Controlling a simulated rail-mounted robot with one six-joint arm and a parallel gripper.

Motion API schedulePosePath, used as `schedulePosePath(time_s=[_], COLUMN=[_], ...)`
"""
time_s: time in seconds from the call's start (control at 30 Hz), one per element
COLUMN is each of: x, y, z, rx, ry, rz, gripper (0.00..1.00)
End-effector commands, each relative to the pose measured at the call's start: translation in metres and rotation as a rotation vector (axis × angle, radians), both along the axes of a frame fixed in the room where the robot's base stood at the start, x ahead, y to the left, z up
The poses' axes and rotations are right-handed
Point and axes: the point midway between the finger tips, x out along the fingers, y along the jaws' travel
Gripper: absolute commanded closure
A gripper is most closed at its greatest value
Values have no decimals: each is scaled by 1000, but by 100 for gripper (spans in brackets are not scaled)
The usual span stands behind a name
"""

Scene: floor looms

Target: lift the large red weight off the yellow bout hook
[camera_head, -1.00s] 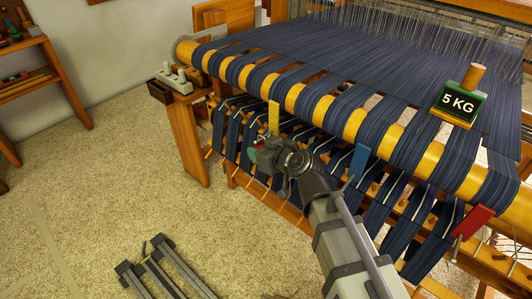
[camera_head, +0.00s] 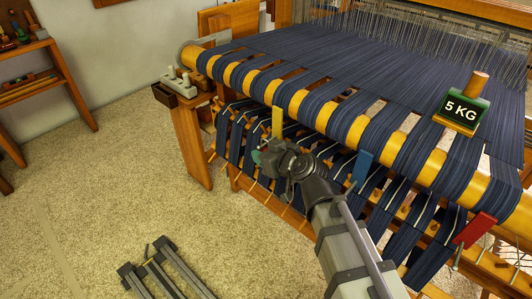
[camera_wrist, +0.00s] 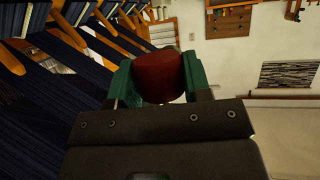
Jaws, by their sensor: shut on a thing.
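The yellow bout hook's tag (camera_head: 277,122) stands up at the front of the loom, just above my gripper in the head view. My gripper (camera_head: 264,160) is below it, in front of the hanging dark blue warp bouts. In the wrist view, the large red weight (camera_wrist: 160,78) is a dark red cylinder between my green fingers, which touch its two sides. In the head view my gripper hides the weight. I cannot tell whether the weight still bears on the hook, as their joint is hidden.
A blue tag (camera_head: 362,170) and a red tag (camera_head: 474,230) mark other bouts to the right. A 5 KG block (camera_head: 461,111) sits on the warp. The wooden front beam (camera_head: 350,128) runs above my gripper. Open carpet (camera_head: 110,190) lies to the left.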

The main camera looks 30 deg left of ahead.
Motion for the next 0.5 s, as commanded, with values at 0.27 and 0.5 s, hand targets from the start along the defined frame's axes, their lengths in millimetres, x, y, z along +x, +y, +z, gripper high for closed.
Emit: schedulePosePath(time_s=[0.27, 0.5], x=[0, -7], y=[0, 1], z=[6, 6], rx=[1, 0], ry=[0, 0], rz=[0, 0], gripper=[97, 97])
